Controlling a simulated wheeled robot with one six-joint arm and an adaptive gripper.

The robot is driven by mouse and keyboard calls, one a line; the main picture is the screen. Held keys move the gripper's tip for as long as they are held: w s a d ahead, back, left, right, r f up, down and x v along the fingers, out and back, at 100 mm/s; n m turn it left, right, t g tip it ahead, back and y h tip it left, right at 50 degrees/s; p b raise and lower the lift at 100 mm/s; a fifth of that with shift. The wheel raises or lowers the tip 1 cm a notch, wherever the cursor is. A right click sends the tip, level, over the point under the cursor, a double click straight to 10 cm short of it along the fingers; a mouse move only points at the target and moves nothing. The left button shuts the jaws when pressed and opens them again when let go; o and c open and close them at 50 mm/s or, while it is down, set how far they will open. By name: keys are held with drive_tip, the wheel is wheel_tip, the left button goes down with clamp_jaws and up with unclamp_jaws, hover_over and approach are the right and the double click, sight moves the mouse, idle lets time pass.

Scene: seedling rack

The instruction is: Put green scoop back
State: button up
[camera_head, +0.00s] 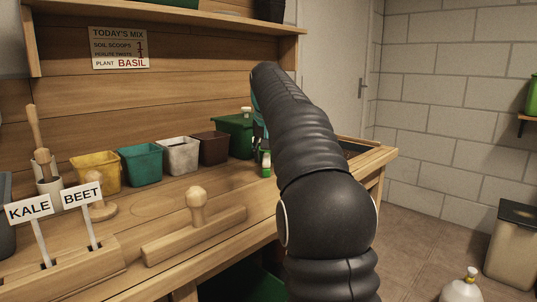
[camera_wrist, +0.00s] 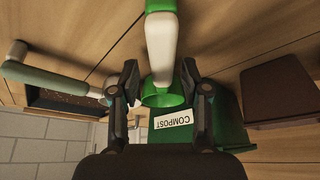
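The green scoop (camera_wrist: 162,48) has a white handle between green parts. In the wrist view it comes down from the top edge, in line with the gap between my fingers. A small green-and-white part (camera_head: 266,164) that looks like it shows low beside my arm in the head view. My gripper (camera_wrist: 160,72) is open, with a finger on each side of the white handle and a small gap visible at each side. I cannot tell how deep the handle lies between them. In the head view my arm hides my gripper and most of the scoop.
A green compost bin (camera_wrist: 220,125) stands close by. Brown (camera_head: 214,148), white (camera_head: 180,155), teal (camera_head: 140,165) and yellow (camera_head: 96,172) pots line the bench's back. A soil tray (camera_wrist: 70,108) and a grey-green handled tool (camera_wrist: 50,80) lie beside my gripper.

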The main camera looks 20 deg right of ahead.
drive_tip(key=shift+r, duration=0.35)
drive_tip(key=p+v, duration=0.3)
drive_tip(key=v, duration=0.9)
drive_tip(key=shift+r, duration=0.35)
drive_tip(key=shift+w, duration=0.1)
